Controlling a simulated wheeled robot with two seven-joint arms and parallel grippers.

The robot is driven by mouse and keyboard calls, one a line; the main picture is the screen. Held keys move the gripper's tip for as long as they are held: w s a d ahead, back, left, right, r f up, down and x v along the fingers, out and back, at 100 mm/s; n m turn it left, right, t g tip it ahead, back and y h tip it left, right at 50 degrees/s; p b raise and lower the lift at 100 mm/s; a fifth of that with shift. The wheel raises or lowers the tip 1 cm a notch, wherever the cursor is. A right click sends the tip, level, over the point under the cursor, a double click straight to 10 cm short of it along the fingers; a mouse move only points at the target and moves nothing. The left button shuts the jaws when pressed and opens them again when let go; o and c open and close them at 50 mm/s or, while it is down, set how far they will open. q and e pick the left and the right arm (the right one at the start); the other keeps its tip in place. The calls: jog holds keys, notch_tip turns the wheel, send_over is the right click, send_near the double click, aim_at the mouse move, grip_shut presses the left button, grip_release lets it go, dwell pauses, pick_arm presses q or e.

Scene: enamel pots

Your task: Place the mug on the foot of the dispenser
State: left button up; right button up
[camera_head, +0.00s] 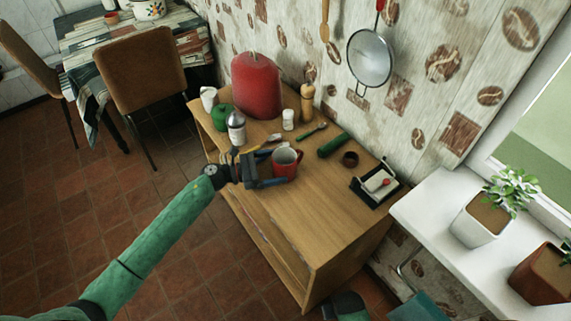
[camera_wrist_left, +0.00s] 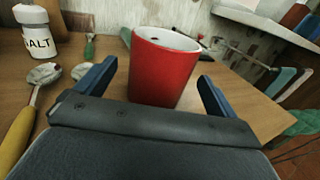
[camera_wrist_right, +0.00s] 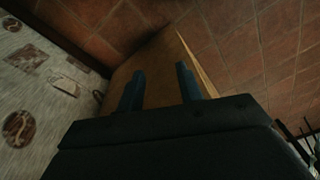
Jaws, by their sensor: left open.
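The red mug (camera_head: 287,163) with a white inside stands upright near the front edge of the wooden cabinet top. My left gripper (camera_head: 265,172) is open, low beside it. In the left wrist view the mug (camera_wrist_left: 165,68) shows between the two blue fingers (camera_wrist_left: 158,80), with a gap on each side. I cannot tell for sure which thing is the dispenser; the large red vessel (camera_head: 257,85) stands at the back against the wall, and its foot is not clear. My right gripper (camera_wrist_right: 158,85) is open and empty, with the wooden cabinet beyond its fingers.
On the cabinet top (camera_head: 310,222) stand a salt shaker (camera_wrist_left: 42,30), a bottle (camera_head: 236,128), a green pot (camera_head: 221,117) and a pepper mill (camera_head: 307,102). Spoons lie left of the mug. A dark tray (camera_head: 362,196) is at the right. The front right of the top is bare.

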aim_at(286, 163)
pick_arm(q)
jog(key=p+x, duration=0.2)
jog(key=x, duration=0.1)
jog(key=shift+w+d+r, duration=0.1)
jog(key=shift+d+r, duration=0.05)
jog(key=shift+d, duration=0.25)
pick_arm(e)
notch_tip(286, 163, down, 8)
jog(key=s+d, duration=0.1)
jog(key=s, duration=0.1)
jog(key=shift+d+r, duration=0.2)
jog(key=shift+d, duration=0.05)
pick_arm(q)
jog(key=c, duration=1.4)
jog(key=shift+o, duration=0.2)
